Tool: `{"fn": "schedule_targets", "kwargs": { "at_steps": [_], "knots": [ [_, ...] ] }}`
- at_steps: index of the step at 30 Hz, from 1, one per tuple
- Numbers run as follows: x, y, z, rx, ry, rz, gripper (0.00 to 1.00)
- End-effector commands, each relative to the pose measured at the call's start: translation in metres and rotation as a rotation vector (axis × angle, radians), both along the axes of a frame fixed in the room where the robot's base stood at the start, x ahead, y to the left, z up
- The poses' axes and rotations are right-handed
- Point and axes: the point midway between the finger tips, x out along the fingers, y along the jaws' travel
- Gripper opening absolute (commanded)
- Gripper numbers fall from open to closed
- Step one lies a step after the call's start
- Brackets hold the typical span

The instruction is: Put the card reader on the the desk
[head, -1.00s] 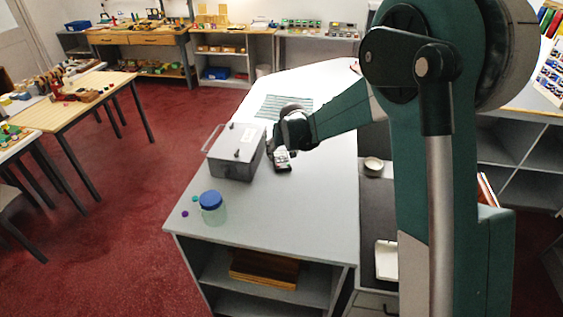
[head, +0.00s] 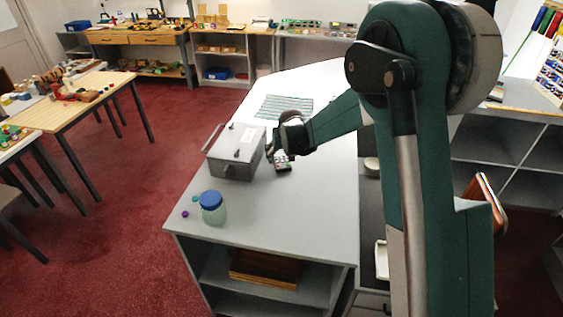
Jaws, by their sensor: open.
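The card reader (head: 283,166), a small dark device with a light keypad, appears to lie on the pale grey desk top (head: 270,205), just right of the grey metal box. My gripper (head: 272,153) is open at the upper left end of the card reader, close to it. The wrist and arm reach in from the right and hide part of the desk behind. I cannot tell whether the fingers touch the card reader.
The grey metal box (head: 235,153) with a handle stands close left of my gripper. A blue-lidded jar (head: 212,208) and small caps are near the front left edge. A striped mat (head: 285,106) lies farther back. The desk's front middle is clear.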

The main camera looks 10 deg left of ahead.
Motion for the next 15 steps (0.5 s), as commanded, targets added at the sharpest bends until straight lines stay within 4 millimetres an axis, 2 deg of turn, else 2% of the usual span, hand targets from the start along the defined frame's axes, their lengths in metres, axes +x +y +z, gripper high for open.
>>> {"fn": "schedule_targets", "kwargs": {
  "at_steps": [9, 15],
  "knots": [
    [0.013, 0.006, -0.025, 0.0, 0.0, 0.0, 0.62],
    [0.017, 0.008, -0.032, 0.0, 0.0, 0.0, 0.62]
  ]
}}
